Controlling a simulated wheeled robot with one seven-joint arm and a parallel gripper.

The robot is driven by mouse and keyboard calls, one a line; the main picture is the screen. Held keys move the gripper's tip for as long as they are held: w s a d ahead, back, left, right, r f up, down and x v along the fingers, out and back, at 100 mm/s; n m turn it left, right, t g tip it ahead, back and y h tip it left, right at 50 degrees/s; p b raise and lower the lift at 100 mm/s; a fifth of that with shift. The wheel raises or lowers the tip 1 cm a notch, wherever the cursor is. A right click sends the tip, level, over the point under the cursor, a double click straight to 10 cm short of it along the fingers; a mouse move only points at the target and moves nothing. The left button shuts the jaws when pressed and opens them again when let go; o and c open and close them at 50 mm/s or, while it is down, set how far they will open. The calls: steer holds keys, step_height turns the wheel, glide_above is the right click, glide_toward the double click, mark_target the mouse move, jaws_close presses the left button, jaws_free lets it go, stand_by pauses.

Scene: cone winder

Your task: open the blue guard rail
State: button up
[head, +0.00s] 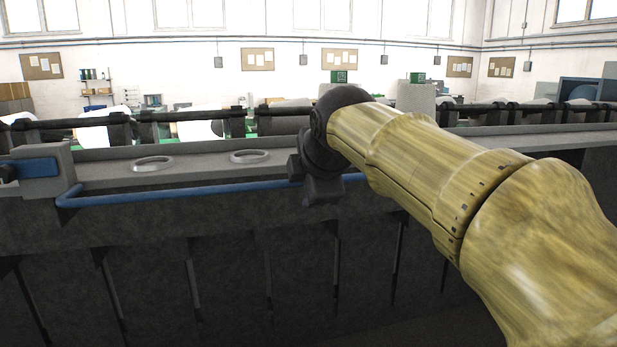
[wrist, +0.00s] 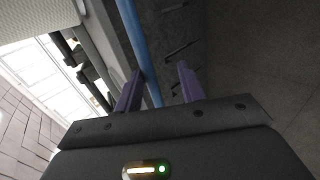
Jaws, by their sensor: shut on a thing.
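The blue guard rail (head: 200,192) runs along the front edge of the grey machine in the head view, with its bent left end near a grey block. It also shows in the wrist view as a blue bar (wrist: 133,40) passing down between the two fingers. My gripper (head: 322,188) is at the rail in the head view, where my arm partly hides the rail's right part. In the wrist view my gripper's purple fingers (wrist: 158,85) stand on either side of the rail, and it is shut on the rail.
The grey block with a blue part (head: 38,168) stands at the left end of the machine. Two metal rings (head: 152,164) lie on the ledge behind the rail. A dark bar with clamps (head: 75,122) runs behind the ledge. The dark front panel is below.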

steer(key=shift+o, duration=0.7)
steer(key=shift+f, duration=0.55)
steer(key=p+v, duration=0.1)
steer(key=v, duration=1.6)
steer(key=shift+r, duration=0.45)
steer(key=shift+f, duration=0.1)
